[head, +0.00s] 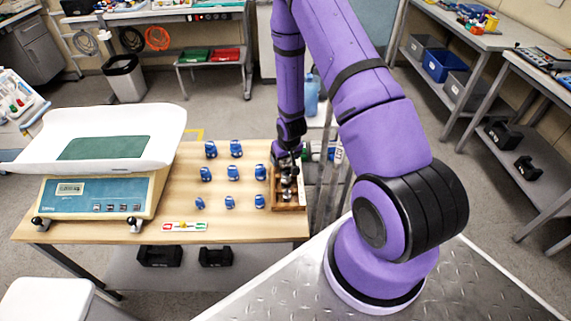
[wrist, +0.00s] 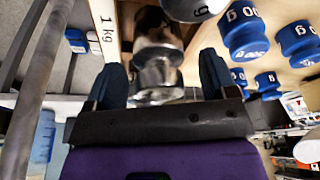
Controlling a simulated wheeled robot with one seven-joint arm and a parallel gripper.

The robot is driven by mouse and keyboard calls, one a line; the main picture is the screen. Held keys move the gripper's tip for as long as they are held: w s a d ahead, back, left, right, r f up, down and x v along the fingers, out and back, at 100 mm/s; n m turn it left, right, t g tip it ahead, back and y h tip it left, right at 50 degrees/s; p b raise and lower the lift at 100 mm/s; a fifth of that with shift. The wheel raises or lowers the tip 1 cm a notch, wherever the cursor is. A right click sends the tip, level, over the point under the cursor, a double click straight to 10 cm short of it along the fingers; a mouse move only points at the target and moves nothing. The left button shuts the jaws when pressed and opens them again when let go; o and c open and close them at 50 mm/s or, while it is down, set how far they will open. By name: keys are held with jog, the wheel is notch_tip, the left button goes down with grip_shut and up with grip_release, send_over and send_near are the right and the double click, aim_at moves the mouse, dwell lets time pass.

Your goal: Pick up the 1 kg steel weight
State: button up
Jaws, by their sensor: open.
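My gripper (head: 287,160) is over the wooden holder (head: 290,208) at the right end of the table. The wrist view shows its two dark fingers (wrist: 161,78) open, one on each side of a shiny steel weight (wrist: 158,72). A gap shows beside the weight's knob, so the fingers do not look closed on it. A "1 kg" label is on the pale wooden edge (wrist: 103,30) beside this weight. In the head view, steel weights (head: 287,194) stand in the holder, partly hidden by my gripper.
Several blue weights (head: 233,173) stand in rows left of the holder; they also show in the wrist view (wrist: 246,35). A baby scale (head: 98,195) fills the table's left side. A small coloured strip (head: 184,227) lies near the front edge. A metal pole stands close right of the table.

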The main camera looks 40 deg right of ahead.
jog(key=shift+w+f, duration=0.1)
jog(key=shift+f, duration=0.2)
grip_shut()
jog(key=shift+r, duration=0.1)
